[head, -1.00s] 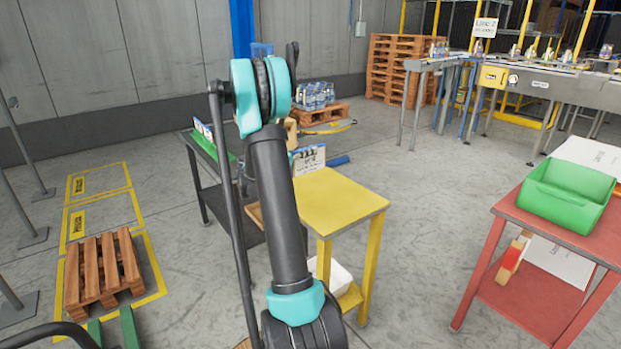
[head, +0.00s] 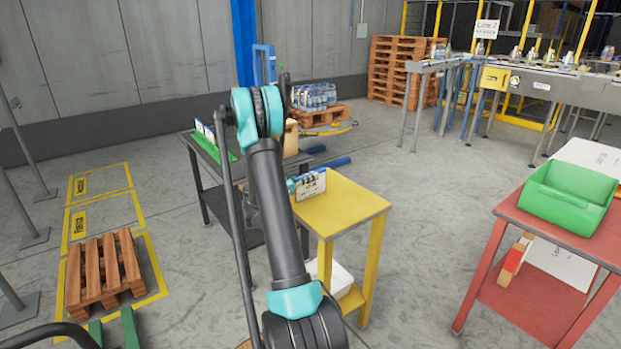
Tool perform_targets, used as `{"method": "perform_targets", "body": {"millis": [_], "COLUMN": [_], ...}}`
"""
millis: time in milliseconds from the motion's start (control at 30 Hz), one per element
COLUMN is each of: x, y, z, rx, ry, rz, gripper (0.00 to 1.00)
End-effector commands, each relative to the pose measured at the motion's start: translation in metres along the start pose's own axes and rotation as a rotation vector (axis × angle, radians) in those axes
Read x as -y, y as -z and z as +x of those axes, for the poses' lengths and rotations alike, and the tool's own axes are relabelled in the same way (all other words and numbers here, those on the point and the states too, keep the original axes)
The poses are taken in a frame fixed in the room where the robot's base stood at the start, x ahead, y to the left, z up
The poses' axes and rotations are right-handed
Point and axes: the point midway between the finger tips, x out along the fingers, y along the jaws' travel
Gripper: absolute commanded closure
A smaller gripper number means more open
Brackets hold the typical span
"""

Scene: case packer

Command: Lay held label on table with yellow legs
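The label (head: 312,188), a small white card with dark print, stands roughly upright over the far left part of the yellow table top (head: 345,212). This table has yellow legs. My gripper (head: 303,179) is at the label's upper edge and appears shut on it. Most of the gripper is hidden behind my arm, so the fingertips are hard to make out. The label's lower edge is very close to the table top; I cannot tell whether it touches.
The yellow top is otherwise bare. A white bin (head: 340,279) sits on its lower shelf. A dark table (head: 205,165) with a green holder stands behind left. A red table (head: 540,228) with a green bin (head: 567,197) stands right. Open floor lies between the red and yellow tables.

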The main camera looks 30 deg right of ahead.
Motion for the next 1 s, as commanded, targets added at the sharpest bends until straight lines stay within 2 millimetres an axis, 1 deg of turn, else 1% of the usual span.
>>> {"method": "perform_targets", "body": {"millis": [167, 200, 333, 600, 700, 767, 867, 1000], "x": [0.000, 0.000, 0.000, 0.000, 0.000, 0.001, 0.001, 0.002], "y": [-0.003, -0.002, -0.002, -0.002, 0.001, 0.001, 0.001, 0.001], "z": [0.000, 0.000, 0.000, 0.000, 0.000, -0.007, -0.022, -0.051], "rx": [0.000, 0.000, 0.000, 0.000, 0.000, 0.000, 0.000, 0.000], "ry": [0.000, 0.000, 0.000, 0.000, 0.000, 0.002, 0.003, 0.005], "rz": [0.000, 0.000, 0.000, 0.000, 0.000, 0.000, 0.000, 0.000], "gripper": [1.00, 0.91, 0.75, 0.74, 0.74, 0.74, 0.74, 0.74]}}
